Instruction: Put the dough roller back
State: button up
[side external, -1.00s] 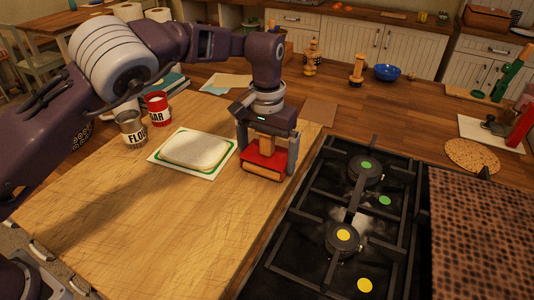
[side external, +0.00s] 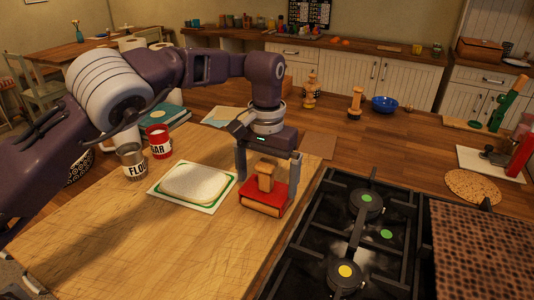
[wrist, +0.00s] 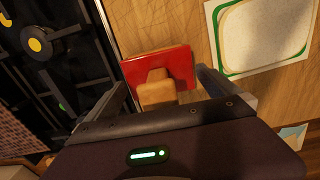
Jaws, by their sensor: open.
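A wooden handle (side external: 265,177), likely the dough roller's grip, stands upright on a flat red block (side external: 263,200) on the wooden board. In the wrist view the handle (wrist: 158,88) rises from the red block (wrist: 155,62). Any roller underneath is hidden. My gripper (side external: 267,180) is open above the block, one finger on each side of the handle and apart from it. It also shows in the wrist view (wrist: 160,85), holding nothing.
A floured dough slab on a green-edged sheet (side external: 205,204) lies left of the block. Flour (side external: 133,163) and sugar (side external: 159,143) tins stand behind it. The gas hob (side external: 350,235) is close on the right. A wooden stand (side external: 355,103) and blue bowl (side external: 384,104) are farther back.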

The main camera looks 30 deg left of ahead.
notch_tip(320, 180, up, 9)
jog(key=shift+f, duration=0.1)
jog(key=s+a+r+n+t+h, duration=0.2)
jog(key=s+a+r+t, duration=0.1)
jog(key=s+a+r, duration=1.05)
jog(key=s+a+f+m+t+y, duration=0.1)
jog(key=s+f, duration=0.3)
jog(key=s, duration=0.6)
jog(key=s+a+f+m+t+y, duration=0.1)
jog(key=s+f, duration=0.4)
jog(key=s, duration=0.5)
jog(key=shift+s+a+t, duration=0.15)
jog(key=shift+a+t, duration=0.15)
jog(key=shift+a, duration=0.5)
